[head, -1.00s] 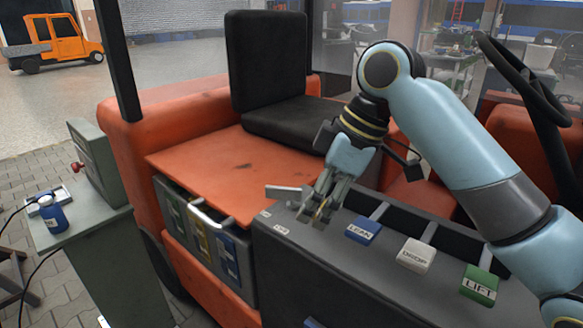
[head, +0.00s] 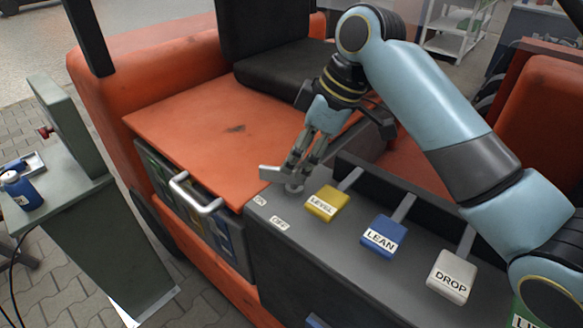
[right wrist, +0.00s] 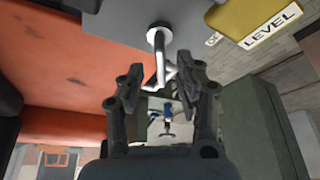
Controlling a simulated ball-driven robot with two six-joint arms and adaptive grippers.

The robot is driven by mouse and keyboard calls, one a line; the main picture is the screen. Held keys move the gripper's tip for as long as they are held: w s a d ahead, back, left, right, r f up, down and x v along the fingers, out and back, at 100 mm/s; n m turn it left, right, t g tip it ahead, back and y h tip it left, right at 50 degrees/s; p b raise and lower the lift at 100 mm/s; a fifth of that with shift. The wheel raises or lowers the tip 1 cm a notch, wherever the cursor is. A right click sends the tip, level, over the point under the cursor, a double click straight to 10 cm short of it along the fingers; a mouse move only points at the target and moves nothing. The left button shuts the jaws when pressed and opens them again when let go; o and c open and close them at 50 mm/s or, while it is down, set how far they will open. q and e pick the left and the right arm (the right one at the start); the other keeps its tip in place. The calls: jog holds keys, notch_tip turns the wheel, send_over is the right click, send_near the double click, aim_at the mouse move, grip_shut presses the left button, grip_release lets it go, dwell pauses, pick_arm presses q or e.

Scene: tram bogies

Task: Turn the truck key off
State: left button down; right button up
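The truck key (head: 294,188) is a pale metal post with a flat bar handle (head: 271,174), at the left end of the dark grey lever console (head: 330,255). The handle points left in the head view, away from the ON label (head: 260,201) and OFF label (head: 280,222), which lie nearer the front edge. My right gripper (head: 294,170) is down at the key. In the right wrist view the key (right wrist: 157,40) lies ahead, and its handle reaches between the open fingers (right wrist: 165,88). I cannot tell whether a finger touches it. My left gripper is not in view.
Yellow LEVEL (head: 327,203), blue LEAN (head: 385,237) and white DROP (head: 452,276) levers stand right of the key, LEVEL close to my gripper. The orange deck (head: 215,140) and black seat (head: 285,80) lie behind.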

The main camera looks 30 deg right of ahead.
aim_at(282, 175)
jog(key=x, duration=0.2)
jog(key=shift+a+f, duration=0.15)
jog(key=shift+f, duration=0.15)
jog(key=shift+w+a+f, duration=0.15)
jog(key=shift+w+f, duration=0.05)
jog(key=shift+f, duration=0.35)
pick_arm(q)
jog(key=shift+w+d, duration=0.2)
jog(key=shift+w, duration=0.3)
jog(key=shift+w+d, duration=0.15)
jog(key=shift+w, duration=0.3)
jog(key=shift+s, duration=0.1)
pick_arm(e)
jog(key=shift+c, duration=1)
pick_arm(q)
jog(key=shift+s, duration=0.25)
pick_arm(e)
grip_shut()
